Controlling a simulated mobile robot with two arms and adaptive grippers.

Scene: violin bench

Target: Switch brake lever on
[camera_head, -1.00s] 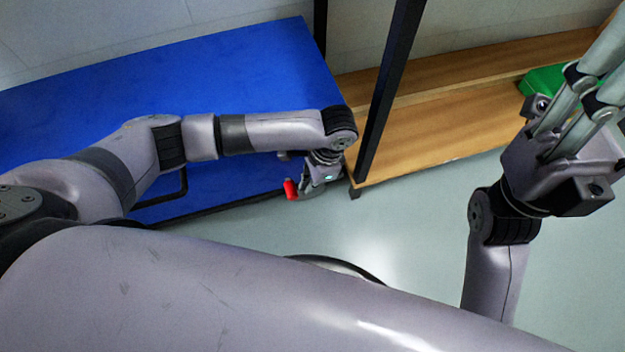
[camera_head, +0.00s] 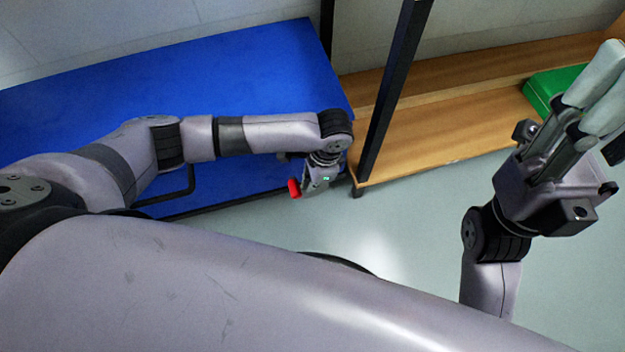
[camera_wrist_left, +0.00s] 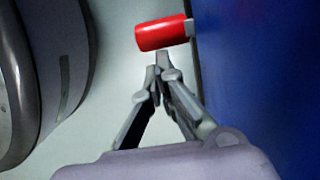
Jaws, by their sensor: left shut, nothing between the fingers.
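The brake lever shows as a red cylindrical grip (camera_head: 294,188) at the front edge of the blue bench in the head view. In the left wrist view the red grip (camera_wrist_left: 162,33) lies nearly level, with a grey stub at its right end beside the blue surface. My left gripper (camera_head: 308,189) is right beside the grip, partly hidden under its own wrist in the head view. In the wrist view its fingers (camera_wrist_left: 158,66) are shut and empty, with the tips just below the grip; I cannot tell whether they touch. My right gripper (camera_head: 604,95) is raised at the right, away from the lever.
The blue bench (camera_head: 230,75) fills the upper left. A wooden shelf unit (camera_head: 430,130) with a black post (camera_head: 392,90) stands close to the right of my left gripper. A green box (camera_head: 550,85) is on the shelf. The grey floor (camera_head: 410,215) in front is clear.

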